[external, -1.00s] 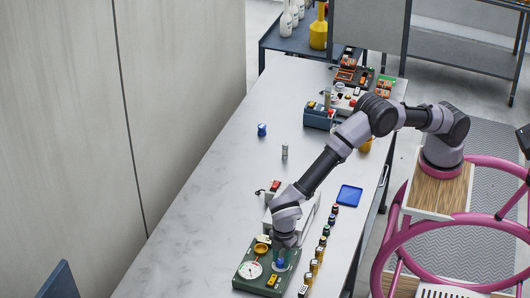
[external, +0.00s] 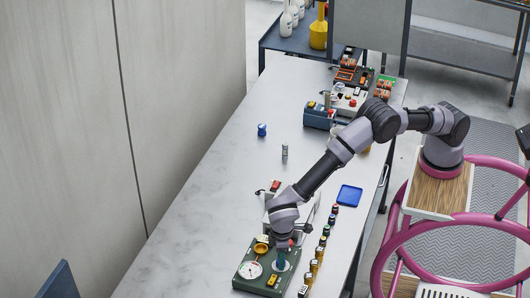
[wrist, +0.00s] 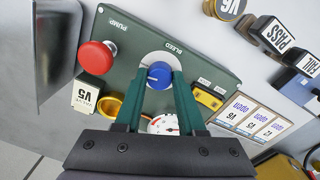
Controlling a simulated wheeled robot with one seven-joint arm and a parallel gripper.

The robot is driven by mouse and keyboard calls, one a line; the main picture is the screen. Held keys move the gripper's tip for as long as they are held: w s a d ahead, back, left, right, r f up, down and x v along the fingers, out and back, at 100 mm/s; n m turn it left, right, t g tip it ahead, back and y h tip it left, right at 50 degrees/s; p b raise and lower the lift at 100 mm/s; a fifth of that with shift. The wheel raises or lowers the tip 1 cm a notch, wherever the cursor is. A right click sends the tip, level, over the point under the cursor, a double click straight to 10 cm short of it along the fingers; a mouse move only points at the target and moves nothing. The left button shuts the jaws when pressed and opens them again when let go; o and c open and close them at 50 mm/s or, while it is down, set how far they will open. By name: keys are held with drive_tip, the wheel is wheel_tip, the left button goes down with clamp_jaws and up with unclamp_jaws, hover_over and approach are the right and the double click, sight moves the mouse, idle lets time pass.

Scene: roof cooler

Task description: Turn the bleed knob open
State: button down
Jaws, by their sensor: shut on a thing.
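The bleed knob is a blue round knob (wrist: 159,75) on a pale round plate, below the word BLEED on a dark green panel (wrist: 215,75). My gripper (wrist: 160,78) has its two green fingers on either side of the knob, shut on it. The external view shows my gripper (external: 281,258) reaching down onto the same green panel (external: 246,284), its fingers hiding most of the knob. I cannot tell how far the knob is turned.
The panel also bears a red PUMP button (wrist: 96,57), a white dial gauge (external: 250,270) and a yellow part (external: 272,281). A row of small labelled parts (external: 314,267) stands close on the right. The bench left of the panel is clear.

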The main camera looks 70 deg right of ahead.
drive_tip(key=shift+m, duration=0.5)
drive_tip(key=c, duration=0.5)
unclamp_jaws()
wheel_tip(320, 180, up, 11)
drive_tip(key=shift+a, duration=0.25)
drive_tip(key=shift+f, duration=0.1)
